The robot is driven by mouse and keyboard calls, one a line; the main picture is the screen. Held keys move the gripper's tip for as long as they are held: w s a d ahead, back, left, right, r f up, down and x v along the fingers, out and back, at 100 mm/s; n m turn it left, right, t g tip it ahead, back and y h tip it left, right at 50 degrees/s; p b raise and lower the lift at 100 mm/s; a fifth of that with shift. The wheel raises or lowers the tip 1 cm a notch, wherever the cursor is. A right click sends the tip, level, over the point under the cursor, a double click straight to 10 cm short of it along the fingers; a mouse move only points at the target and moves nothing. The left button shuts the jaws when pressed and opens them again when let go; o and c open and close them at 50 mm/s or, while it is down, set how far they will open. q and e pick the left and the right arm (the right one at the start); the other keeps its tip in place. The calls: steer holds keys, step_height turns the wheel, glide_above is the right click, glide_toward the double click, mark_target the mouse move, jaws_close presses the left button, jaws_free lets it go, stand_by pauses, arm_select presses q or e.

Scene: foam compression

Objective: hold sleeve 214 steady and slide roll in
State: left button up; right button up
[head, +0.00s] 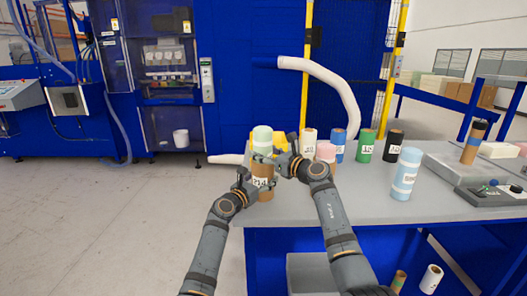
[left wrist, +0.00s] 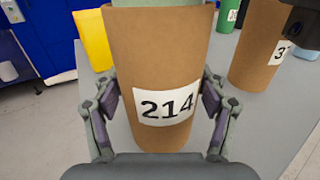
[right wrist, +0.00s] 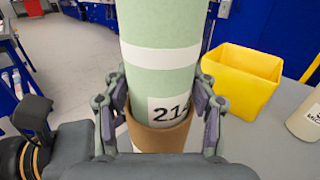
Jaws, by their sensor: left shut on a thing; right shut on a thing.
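The brown cardboard sleeve 214 (left wrist: 150,70) stands upright on the grey table, and my left gripper (left wrist: 165,105) is shut on it from both sides. It also shows in the head view (head: 263,170), where my left gripper (head: 247,182) is at its side. A pale green foam roll (right wrist: 160,75) with a white band and a 214 label is upright, its lower end inside the sleeve's top. My right gripper (right wrist: 163,110) is shut on the roll just above the sleeve rim. The roll's top shows in the head view (head: 262,138). How deep the roll sits is hidden.
A yellow bin (right wrist: 240,78) stands behind the sleeve. Several labelled rolls stand to the right, including a green one (head: 366,147), a black one (head: 393,146) and a light blue one (head: 405,175). Another brown sleeve (left wrist: 262,50) stands near sleeve 214. The table's left edge is close.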

mark_target(270, 152)
steer(key=shift+f, duration=0.9)
steer(key=o, duration=1.2)
steer(key=shift+f, duration=0.15)
arm_select(q)
steer(key=shift+r, duration=0.1)
arm_select(e)
steer(key=shift+f, duration=0.1)
steer(key=shift+r, duration=0.2)
steer(key=shift+s+d+r, duration=0.5)
steer(key=shift+s+d, duration=0.3)
steer(key=shift+s, duration=0.05)
steer(key=shift+s+d+r, duration=0.5)
steer(key=shift+s+d, duration=0.35)
steer(key=shift+s+d+r, duration=0.5)
steer(key=shift+s+d, duration=0.3)
steer(key=shift+s, duration=0.05)
arm_select(q)
steer(key=o, duration=1.3)
